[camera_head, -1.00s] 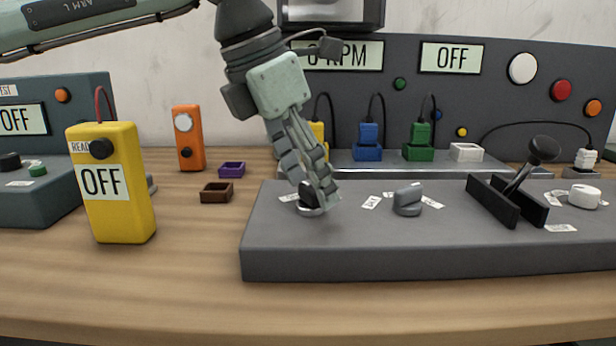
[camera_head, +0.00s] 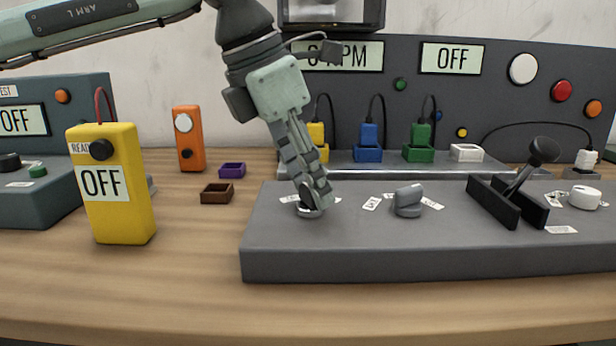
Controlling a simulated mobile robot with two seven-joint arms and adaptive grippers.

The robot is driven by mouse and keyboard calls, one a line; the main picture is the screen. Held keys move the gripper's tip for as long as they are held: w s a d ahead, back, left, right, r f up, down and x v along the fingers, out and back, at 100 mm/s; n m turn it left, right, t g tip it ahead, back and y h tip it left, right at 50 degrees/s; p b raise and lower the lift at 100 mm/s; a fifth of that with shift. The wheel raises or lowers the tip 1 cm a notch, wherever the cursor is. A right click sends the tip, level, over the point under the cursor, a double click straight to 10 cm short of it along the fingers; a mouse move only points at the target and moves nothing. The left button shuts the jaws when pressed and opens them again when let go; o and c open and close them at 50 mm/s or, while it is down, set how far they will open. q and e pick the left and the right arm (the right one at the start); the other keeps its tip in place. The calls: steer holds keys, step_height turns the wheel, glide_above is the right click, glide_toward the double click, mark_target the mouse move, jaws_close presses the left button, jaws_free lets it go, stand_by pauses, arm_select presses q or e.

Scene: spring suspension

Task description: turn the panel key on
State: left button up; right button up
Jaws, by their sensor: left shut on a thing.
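The panel key sits in a round light-rimmed base (camera_head: 309,212) at the left end of the low grey control panel (camera_head: 400,262). Its dark top is mostly hidden by the fingers. My left gripper (camera_head: 316,201) reaches down from above and is shut on the key, its fingers pressed close together at the base. White labels lie on the panel around the key, too small to read. The display on the back board (camera_head: 452,57) reads OFF. My right gripper is not in view.
A grey knob (camera_head: 408,200) stands right of the key, then a black lever (camera_head: 530,170) and a white dial (camera_head: 584,197). A yellow meter (camera_head: 113,190) stands at left, with an orange device (camera_head: 188,140) behind. Bare wood lies between meter and panel.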

arm_select(q)
steer(key=shift+m+g+h+p, duration=0.3)
steer(key=shift+m+p, duration=0.05)
steer(key=shift+m, duration=0.55)
steer(key=m+g+p, duration=0.1)
steer(key=m+p, duration=0.1)
steer(key=m, duration=0.2)
steer(key=m+g+p, duration=0.1)
steer(key=m+g, duration=0.1)
steer(key=m, duration=0.1)
steer(key=shift+w+r+m+p, duration=0.1)
steer(key=shift+w+m+p, duration=0.05)
steer(key=shift+m+p, duration=0.25)
steer(key=shift+m+g+p, duration=0.3)
steer(key=shift+m+p, duration=0.05)
steer(key=shift+m, duration=0.65)
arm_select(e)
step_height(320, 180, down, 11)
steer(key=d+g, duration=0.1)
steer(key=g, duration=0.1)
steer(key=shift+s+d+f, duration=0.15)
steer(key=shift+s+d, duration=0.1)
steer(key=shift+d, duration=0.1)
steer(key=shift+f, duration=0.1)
arm_select(q)
steer(key=o, duration=1.2)
steer(key=shift+c, duration=0.2)
steer(key=v, duration=1.2)
steer(key=shift+d, duration=0.3)
